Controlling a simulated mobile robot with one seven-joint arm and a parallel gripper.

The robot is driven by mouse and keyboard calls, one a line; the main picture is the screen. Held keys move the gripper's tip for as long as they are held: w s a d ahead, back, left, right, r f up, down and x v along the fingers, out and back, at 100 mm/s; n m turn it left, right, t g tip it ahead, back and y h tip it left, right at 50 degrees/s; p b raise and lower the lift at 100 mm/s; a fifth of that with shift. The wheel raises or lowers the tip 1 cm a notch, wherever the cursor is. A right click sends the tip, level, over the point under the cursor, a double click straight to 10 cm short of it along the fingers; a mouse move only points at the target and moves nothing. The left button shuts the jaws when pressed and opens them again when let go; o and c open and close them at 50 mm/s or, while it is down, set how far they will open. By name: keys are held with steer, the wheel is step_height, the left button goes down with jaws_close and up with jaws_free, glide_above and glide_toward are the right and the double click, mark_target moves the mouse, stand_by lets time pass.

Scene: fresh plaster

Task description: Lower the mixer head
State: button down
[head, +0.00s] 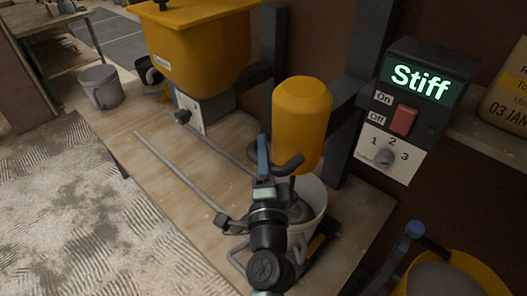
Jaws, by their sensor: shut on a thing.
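The mixer head (302,112) is a yellow cylinder on a dark upright frame. Its dark curved handle (289,167) sticks out at its lower left. A dark shaft (293,188) runs from the head down into a pale bucket (318,212) of grey mix, which stands on the bench below. My gripper (263,165) is at the left end of the handle, shut on it. Its blue finger shows, and the far side of the grip is hidden. My wrist and arm cover part of the bucket.
The wooden bench (200,205) has free room left of the bucket, with thin metal rails (180,165) on it. A yellow hopper (200,50) stands behind. A control box (405,110) reads "Stiff". A yellow bucket (445,262) is at lower right, a grey one (99,88) at upper left.

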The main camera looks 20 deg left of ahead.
steer(key=shift+f+b, duration=0.75)
steer(key=shift+f, duration=0.45)
steer(key=c, duration=0.7)
jaws_free()
steer(key=shift+s, duration=0.1)
steer(key=b+v, duration=0.4)
steer(key=v, duration=0.8)
steer(key=shift+s+d, duration=0.25)
steer(key=shift+s, duration=0.05)
